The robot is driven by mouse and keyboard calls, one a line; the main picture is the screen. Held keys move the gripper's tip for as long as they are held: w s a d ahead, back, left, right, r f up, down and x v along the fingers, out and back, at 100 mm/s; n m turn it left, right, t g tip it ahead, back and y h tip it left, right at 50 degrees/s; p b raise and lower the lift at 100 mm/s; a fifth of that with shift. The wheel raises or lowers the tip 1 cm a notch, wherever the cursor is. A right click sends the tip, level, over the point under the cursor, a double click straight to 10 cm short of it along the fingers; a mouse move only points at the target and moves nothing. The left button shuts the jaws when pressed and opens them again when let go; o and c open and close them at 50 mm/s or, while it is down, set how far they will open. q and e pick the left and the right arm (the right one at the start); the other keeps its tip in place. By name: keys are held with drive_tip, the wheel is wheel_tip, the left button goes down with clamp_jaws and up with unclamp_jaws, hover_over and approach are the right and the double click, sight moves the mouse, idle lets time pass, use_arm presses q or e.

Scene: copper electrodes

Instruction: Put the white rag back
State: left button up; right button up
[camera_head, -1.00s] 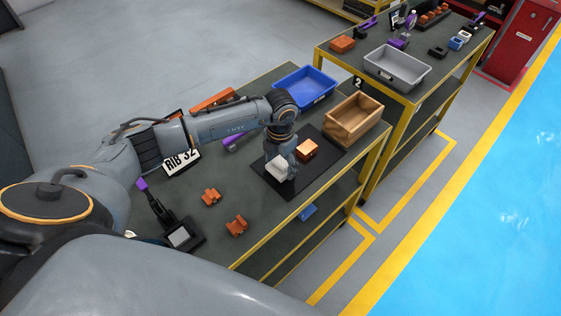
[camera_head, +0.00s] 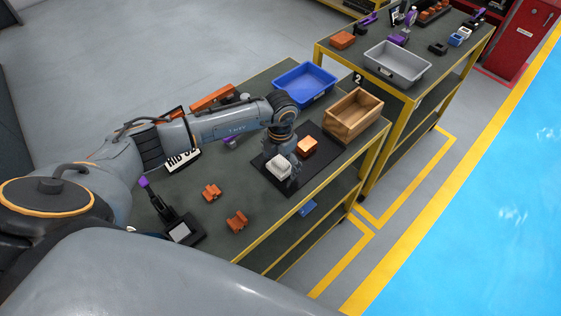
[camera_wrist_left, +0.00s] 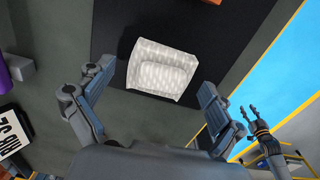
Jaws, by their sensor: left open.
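The white rag (camera_head: 277,163) is a folded, pale block lying on a black mat (camera_head: 301,187) on the near table. In the left wrist view the rag (camera_wrist_left: 163,70) lies just ahead of and between the spread fingers of my left gripper (camera_wrist_left: 157,82), with gaps on both sides. In the head view my left gripper (camera_head: 290,166) points down at the rag's right side, partly hidden by the arm. My right gripper (camera_wrist_left: 256,122) shows at the lower right of the left wrist view, fingers apart and empty, away from the rag.
An orange block (camera_head: 307,146) lies on the mat near the gripper. A wooden box (camera_head: 353,125) and a blue bin (camera_head: 304,92) stand behind. Two orange brackets (camera_head: 212,192) (camera_head: 237,222) lie in front, with a black stand (camera_head: 178,232) at left. The second table holds a grey bin (camera_head: 397,72).

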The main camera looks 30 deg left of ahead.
sight(281, 162)
use_arm(q)
wheel_tip(281, 162, up, 12)
drive_tip(key=b, duration=0.4)
drive_tip(key=shift+r, duration=0.15)
